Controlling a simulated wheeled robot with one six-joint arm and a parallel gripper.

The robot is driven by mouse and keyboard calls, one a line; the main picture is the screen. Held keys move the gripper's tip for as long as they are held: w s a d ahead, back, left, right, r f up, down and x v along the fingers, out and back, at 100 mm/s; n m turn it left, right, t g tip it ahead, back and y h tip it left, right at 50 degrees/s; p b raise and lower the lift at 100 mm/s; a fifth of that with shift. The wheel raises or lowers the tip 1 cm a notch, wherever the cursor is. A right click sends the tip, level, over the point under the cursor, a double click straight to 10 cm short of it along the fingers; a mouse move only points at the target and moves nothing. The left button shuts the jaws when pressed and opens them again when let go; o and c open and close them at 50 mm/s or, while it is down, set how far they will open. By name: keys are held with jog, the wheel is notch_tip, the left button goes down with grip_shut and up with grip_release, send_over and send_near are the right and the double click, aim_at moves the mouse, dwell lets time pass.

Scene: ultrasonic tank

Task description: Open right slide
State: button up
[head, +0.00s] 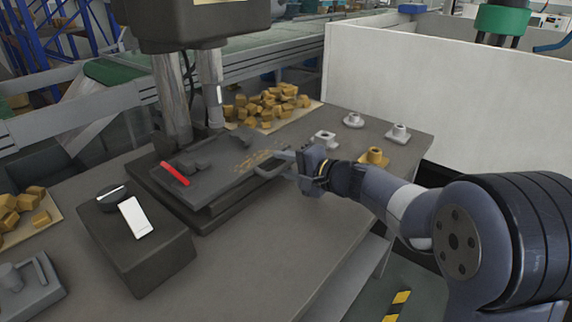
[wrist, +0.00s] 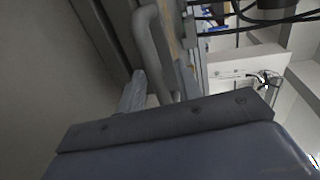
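The right slide is a dark flat plate (head: 215,187) on the press base, with a grey bar handle (head: 268,172) on its right side. The handle shows as a curved bar in the wrist view (wrist: 150,42). My gripper (head: 287,166) is at the handle, reaching in from the right. In the wrist view its light grey finger (wrist: 132,92) lies left of the handle's near end, and the fingers look spread with the handle between them. Contact with the handle cannot be made out.
A dark box (head: 137,240) with a white phone-like item stands front left. Yellow blocks (head: 265,105) lie in a pile behind. A white wall (head: 400,90) closes the back right.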

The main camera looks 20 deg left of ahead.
grip_shut()
jog(key=shift+d, duration=0.1)
dwell(0.3)
jog(key=f+b+v, duration=0.1)
jog(key=b+v, duration=0.1)
jog(key=v, duration=0.4)
jog(key=f+b+v, duration=0.1)
jog(key=b+v, duration=0.1)
jog(key=v, duration=0.4)
jog(key=f+b+v, duration=0.2)
jog(key=v, duration=0.4)
jog(key=shift+s+d, duration=0.2)
jog(key=shift+d, duration=0.3)
jog(key=shift+s+d+r, duration=0.1)
jog(key=shift+s+d, duration=0.1)
jog(key=shift+d, duration=0.1)
grip_release()
jog(key=p+v, duration=0.1)
jog(key=v, duration=0.9)
jog(key=shift+d, duration=0.35)
